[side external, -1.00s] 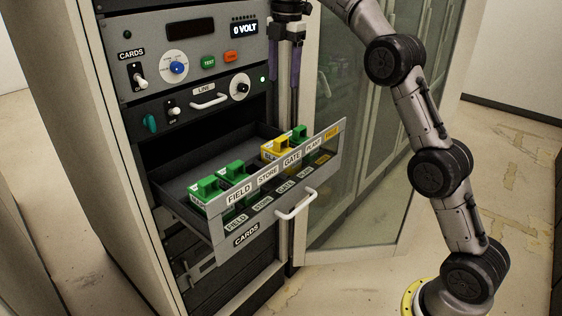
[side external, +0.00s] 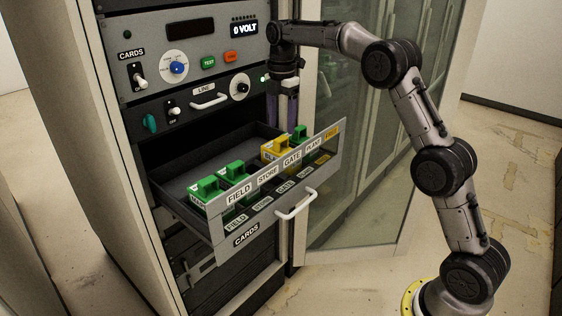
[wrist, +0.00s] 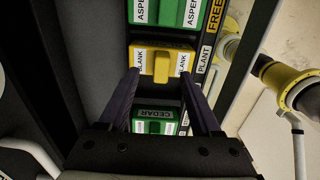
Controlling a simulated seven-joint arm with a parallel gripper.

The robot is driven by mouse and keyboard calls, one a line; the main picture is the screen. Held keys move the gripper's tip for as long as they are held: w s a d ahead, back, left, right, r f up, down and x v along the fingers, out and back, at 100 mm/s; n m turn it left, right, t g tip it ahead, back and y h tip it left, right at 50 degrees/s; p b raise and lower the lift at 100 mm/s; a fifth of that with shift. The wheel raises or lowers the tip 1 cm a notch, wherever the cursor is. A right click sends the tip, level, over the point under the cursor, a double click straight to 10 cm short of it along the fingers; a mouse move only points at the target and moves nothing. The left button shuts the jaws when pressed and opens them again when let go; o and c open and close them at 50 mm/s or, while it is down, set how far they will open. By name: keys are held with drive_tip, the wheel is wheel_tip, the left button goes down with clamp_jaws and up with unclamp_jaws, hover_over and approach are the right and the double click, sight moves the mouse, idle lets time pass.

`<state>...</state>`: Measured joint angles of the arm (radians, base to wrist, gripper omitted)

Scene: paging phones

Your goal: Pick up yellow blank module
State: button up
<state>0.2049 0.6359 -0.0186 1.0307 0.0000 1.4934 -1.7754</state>
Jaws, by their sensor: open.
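The yellow blank module (wrist: 161,62) sits in the open card drawer between two green modules. It also shows in the side view (side external: 273,149), behind the drawer front. My gripper (wrist: 160,72) is open, with its two dark fingers pointing down at the drawer. In the wrist view the fingertips line up with the left and right ends of the yellow module, over its BLANK labels. In the side view my gripper (side external: 283,122) hangs above the back of the drawer; its fingertips are hard to make out, so I cannot tell whether they touch the module.
A green ASPEN module (wrist: 165,13) lies beyond the yellow one, and a green CEDAR module (wrist: 154,122) lies nearer, between my fingers. More green modules (side external: 234,171) stand at the drawer's left. The labelled drawer front (side external: 252,212) and the cabinet's control panel (side external: 203,97) are close by.

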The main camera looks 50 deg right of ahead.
sight(281, 138)
drive_tip(key=shift+s+a+f, duration=0.1)
drive_tip(key=shift+a+f, duration=0.05)
drive_tip(key=shift+f, duration=1.2)
drive_tip(key=shift+s+a+f, duration=0.1)
drive_tip(key=shift+a+f, duration=0.05)
drive_tip(key=shift+f, duration=1.2)
drive_tip(key=shift+c, duration=0.3)
clamp_jaws()
drive_tip(key=shift+r, duration=0.1)
